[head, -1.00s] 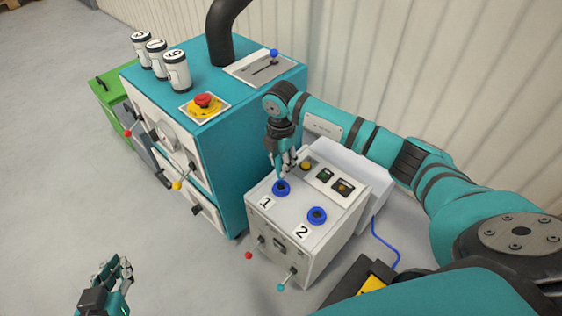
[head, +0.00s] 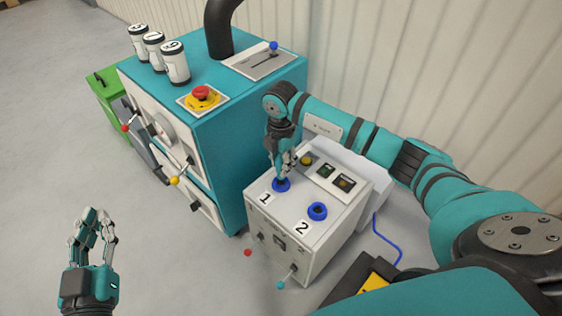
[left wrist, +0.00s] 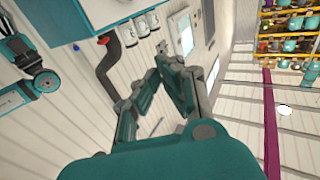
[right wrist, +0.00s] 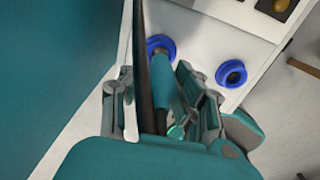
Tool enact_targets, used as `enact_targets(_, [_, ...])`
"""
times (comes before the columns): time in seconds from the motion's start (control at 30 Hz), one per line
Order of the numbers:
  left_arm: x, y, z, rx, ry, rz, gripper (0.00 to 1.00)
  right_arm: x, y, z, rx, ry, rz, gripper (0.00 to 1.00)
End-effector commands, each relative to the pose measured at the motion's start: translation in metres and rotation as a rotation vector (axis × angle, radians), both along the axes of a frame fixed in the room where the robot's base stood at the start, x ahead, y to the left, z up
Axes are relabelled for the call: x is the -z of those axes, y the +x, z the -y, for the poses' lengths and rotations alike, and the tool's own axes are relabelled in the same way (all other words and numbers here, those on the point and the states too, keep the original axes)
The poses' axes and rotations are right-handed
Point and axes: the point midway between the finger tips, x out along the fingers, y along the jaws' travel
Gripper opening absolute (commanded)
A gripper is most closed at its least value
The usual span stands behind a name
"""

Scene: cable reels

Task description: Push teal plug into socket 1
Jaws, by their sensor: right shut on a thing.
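The teal plug (right wrist: 161,78) is between the fingers of my right gripper (head: 282,172). My right gripper also shows in the right wrist view (right wrist: 165,97), shut on the plug. The plug's far end meets the blue ring of socket 1 (head: 281,185), which also shows in the right wrist view (right wrist: 160,44). How deep the plug sits in the ring is hidden. Socket 2 (head: 317,211) is empty, with a dark hole in its blue ring. My left gripper (head: 97,213) is open and empty over the floor, well left of the socket box.
The white socket box (head: 287,218) stands against a teal cabinet (head: 228,125) with a red button (head: 202,92), levers and numbered canisters on top. Two small levers stick out of the box's front. Floor at left is clear.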

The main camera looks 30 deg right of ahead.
Motion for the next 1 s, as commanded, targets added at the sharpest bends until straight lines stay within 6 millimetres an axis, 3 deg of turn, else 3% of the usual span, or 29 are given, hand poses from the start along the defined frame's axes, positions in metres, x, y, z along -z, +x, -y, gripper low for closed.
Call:
enact_targets(0.47, [-0.009,0.000,0.001,0.003,-0.014,0.051,0.00,0.002,0.000,0.000,0.000,0.000,0.001,0.00])
enact_targets(1.0, [0.004,0.000,-0.001,-0.001,0.007,-0.029,0.00,0.002,0.000,0.000,0.000,0.000,0.000,0.00])
